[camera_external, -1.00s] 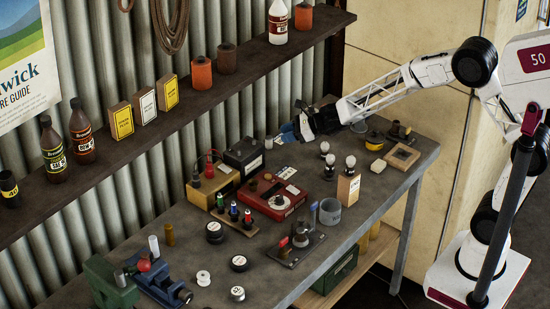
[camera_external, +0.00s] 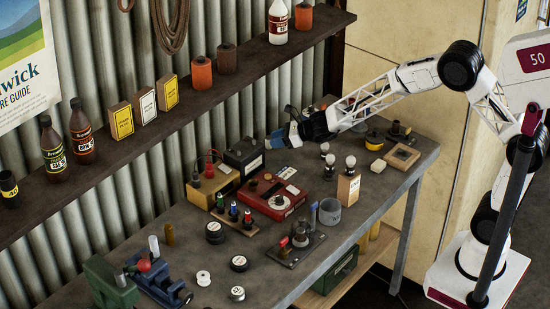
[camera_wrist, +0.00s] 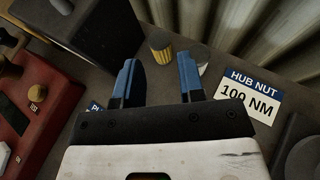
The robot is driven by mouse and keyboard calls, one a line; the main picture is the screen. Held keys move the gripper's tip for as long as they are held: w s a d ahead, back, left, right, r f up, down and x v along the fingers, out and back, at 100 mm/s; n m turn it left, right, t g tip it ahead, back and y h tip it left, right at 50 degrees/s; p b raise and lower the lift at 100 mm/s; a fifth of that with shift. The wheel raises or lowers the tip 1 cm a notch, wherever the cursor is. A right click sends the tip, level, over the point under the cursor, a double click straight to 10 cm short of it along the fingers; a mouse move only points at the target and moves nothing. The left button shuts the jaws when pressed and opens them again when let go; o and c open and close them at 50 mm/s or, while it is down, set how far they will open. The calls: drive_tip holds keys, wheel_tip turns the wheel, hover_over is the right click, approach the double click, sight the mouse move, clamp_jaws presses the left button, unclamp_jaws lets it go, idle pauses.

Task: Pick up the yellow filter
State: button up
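In the wrist view, a small yellow, ribbed object (camera_wrist: 162,48), which looks like the yellow filter, lies on the bench near the corrugated wall. It is just beyond my fingertips, roughly in line with the gap between them. My gripper (camera_wrist: 158,65) is open, its two blue fingers apart with nothing between them. In the external view my gripper (camera_external: 277,138) is low over the back of the bench, by the wall. The filter cannot be made out there; my gripper may hide it.
A dark battery-like box (camera_external: 244,157) and a red box (camera_external: 277,195) stand left and in front of my gripper. A "HUB NUT 100 NM" card (camera_wrist: 251,95) lies right in the wrist view. The shelf (camera_external: 235,85) runs above the bench's back edge.

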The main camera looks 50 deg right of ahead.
drive_tip(key=shift+w+a+f, duration=0.1)
drive_tip(key=shift+w+a, duration=0.05)
drive_tip(key=shift+w, duration=0.1)
drive_tip(key=shift+x, duration=2.6)
drive_tip(key=shift+s, duration=0.1)
drive_tip(key=c, duration=0.5)
drive_tip(key=shift+c, duration=0.3)
wheel_tip(320, 180, up, 10)
